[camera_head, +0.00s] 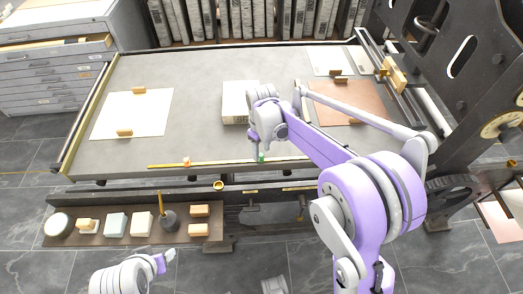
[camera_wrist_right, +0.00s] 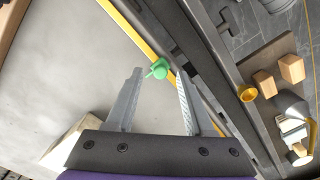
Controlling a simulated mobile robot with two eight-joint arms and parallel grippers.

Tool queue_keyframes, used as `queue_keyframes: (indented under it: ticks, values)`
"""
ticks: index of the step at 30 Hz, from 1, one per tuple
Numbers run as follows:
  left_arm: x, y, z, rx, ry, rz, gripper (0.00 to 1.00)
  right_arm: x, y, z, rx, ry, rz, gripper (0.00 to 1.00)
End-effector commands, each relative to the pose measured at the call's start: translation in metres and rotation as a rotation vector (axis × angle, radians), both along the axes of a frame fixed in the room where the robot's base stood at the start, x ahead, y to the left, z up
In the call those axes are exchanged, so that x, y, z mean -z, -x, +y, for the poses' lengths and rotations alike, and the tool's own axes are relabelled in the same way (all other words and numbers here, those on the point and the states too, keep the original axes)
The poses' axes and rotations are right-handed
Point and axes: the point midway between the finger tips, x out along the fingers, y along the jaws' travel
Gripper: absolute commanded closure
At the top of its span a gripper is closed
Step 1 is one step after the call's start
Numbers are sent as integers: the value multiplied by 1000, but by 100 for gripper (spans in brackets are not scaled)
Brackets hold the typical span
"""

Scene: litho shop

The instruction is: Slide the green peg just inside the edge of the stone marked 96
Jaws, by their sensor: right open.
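The green peg (camera_head: 261,157) stands on the yellow ruler strip (camera_head: 222,163) along the front edge of the grey bed. My right gripper (camera_head: 262,146) is open and just above the peg. In the right wrist view the green peg (camera_wrist_right: 159,69) shows between the two spread fingertips (camera_wrist_right: 160,75), with a gap on each side. A cream block (camera_head: 236,102) lies on the bed behind the strip, partly hidden by my right arm.
An orange peg (camera_head: 187,162) stands on the same strip, to the left. White paper (camera_head: 132,113) with wooden blocks lies on the left of the bed. Stones (camera_head: 237,20) stand in a rack behind. A tray (camera_head: 50,238) of small items sits below the front edge.

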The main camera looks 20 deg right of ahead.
Motion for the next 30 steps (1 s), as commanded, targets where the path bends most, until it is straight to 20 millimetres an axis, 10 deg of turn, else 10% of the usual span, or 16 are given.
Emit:
queue_keyframes:
  ticks: [15, 30]
  values:
    - [-10, -1, 0, 0, 0, -3, 40, -92, 0, 0, 0, 0, 0, 47]
    - [-11, -1, 0, 0, 0, -3, 40, -100, 0, 0, 0, 0, 0, 47]
